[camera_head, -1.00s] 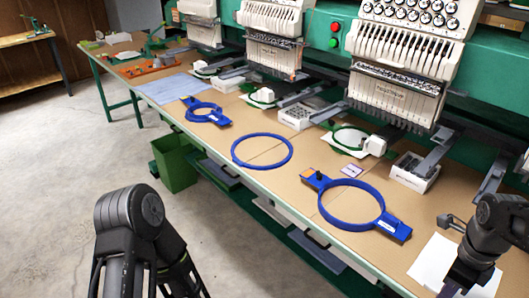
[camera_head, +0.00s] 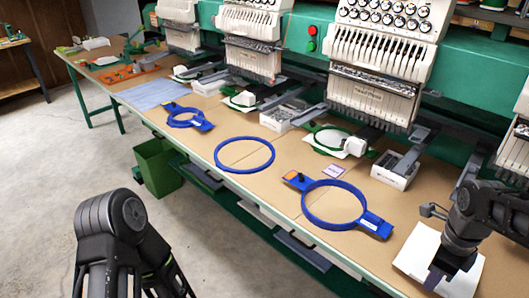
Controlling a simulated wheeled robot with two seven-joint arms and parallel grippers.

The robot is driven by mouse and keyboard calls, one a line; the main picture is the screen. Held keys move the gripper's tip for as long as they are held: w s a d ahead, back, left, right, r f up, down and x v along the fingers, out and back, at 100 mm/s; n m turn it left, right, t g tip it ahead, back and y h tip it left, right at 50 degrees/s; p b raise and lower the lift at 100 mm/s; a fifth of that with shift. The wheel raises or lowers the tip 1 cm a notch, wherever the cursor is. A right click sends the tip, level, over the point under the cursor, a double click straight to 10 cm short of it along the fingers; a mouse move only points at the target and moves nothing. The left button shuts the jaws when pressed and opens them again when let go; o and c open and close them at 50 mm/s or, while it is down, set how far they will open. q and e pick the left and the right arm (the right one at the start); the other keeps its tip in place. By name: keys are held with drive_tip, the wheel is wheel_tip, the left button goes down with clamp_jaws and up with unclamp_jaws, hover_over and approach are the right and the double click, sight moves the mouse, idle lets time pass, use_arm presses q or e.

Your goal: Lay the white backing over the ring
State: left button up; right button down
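The white backing (camera_head: 412,252) is a flat sheet on the brown tabletop at the lower right. My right gripper (camera_head: 435,277) points down over it and hides part of it. Whether its fingers are open, or touch the sheet, I cannot tell. A blue ring with two side brackets (camera_head: 322,224) lies to the left of the sheet, apart from it, and its inside shows bare tabletop. A plain blue ring (camera_head: 241,172) lies farther left. Black links of my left arm show at the lower left, but its gripper is out of view.
A smaller blue hoop (camera_head: 180,123) and a pale blue cloth (camera_head: 150,94) lie farther along the table. A small purple-edged card (camera_head: 333,170) lies behind the bracketed ring. Embroidery machines (camera_head: 375,75) line the back. A green bin (camera_head: 157,165) stands by the table's front edge.

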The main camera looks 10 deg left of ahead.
drive_tip(key=shift+r+p, duration=0.65)
drive_tip(key=shift+r, duration=0.6)
